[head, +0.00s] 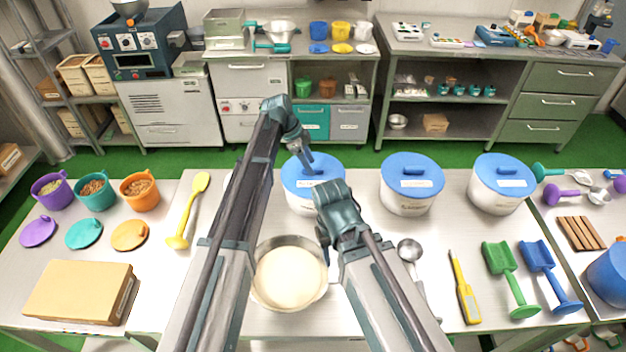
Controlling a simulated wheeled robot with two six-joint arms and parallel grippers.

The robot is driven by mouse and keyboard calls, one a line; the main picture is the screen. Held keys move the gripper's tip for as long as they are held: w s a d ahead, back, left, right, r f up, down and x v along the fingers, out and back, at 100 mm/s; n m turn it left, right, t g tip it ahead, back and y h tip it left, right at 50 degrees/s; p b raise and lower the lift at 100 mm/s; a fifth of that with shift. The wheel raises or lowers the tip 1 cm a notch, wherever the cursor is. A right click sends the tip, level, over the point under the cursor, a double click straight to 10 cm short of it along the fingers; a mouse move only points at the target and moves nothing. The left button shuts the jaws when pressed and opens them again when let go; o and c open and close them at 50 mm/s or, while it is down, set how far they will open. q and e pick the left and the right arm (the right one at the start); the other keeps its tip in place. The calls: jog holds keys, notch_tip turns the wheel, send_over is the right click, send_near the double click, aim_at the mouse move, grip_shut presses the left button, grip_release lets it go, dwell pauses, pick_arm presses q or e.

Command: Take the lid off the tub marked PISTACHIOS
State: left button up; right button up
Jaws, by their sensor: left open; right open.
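Three white tubs with blue lids stand in a row on the table: a left tub (298,203), a middle tub (405,203) and a right tub (492,202). Each lid has a raised blue handle and a small white label. The print is too small to read, so I cannot tell which tub is marked PISTACHIOS. My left gripper (307,162) is open, pointing down at the handle of the left lid (327,168); I cannot tell whether it touches. My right gripper (325,252) is open near the pan's right rim, in front of the left tub, its tips partly hidden by its own arm.
A pan of cream-coloured mass (288,278) lies in front of the left tub.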

pick_arm(q)
jog(key=shift+b+x, duration=0.3)
jog(key=shift+x, duration=0.55)
pick_arm(e)
jog(key=shift+f, duration=0.8)
pick_arm(q)
jog(key=shift+r, duration=0.1)
pick_arm(e)
jog(key=shift+r, duration=0.1)
pick_arm(q)
grip_shut()
jog(key=shift+r+p, duration=0.25)
jog(key=shift+p, duration=0.05)
pick_arm(e)
jog(key=shift+r, duration=0.2)
